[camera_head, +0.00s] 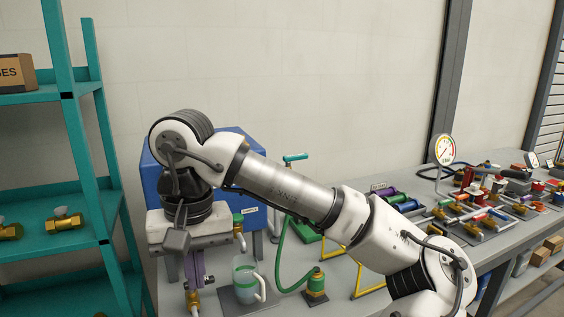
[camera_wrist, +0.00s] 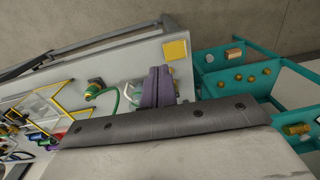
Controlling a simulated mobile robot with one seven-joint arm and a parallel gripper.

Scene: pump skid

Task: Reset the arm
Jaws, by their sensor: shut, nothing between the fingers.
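My arm reaches across the head view and bends down at the left over the grey bench. My gripper (camera_head: 195,274) points down with its purple-grey fingers together and nothing visible between them. In the wrist view the gripper (camera_wrist: 158,76) shows as two fingers side by side, closed. A brass fitting (camera_head: 193,300) shows just below the fingertips in the head view; I cannot tell whether they touch it. My arm hides part of the bench.
A blue box (camera_head: 155,180) stands behind my arm. A teal shelf (camera_head: 95,200) is close on the left. Valves and a gauge (camera_head: 442,150) crowd the bench at right.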

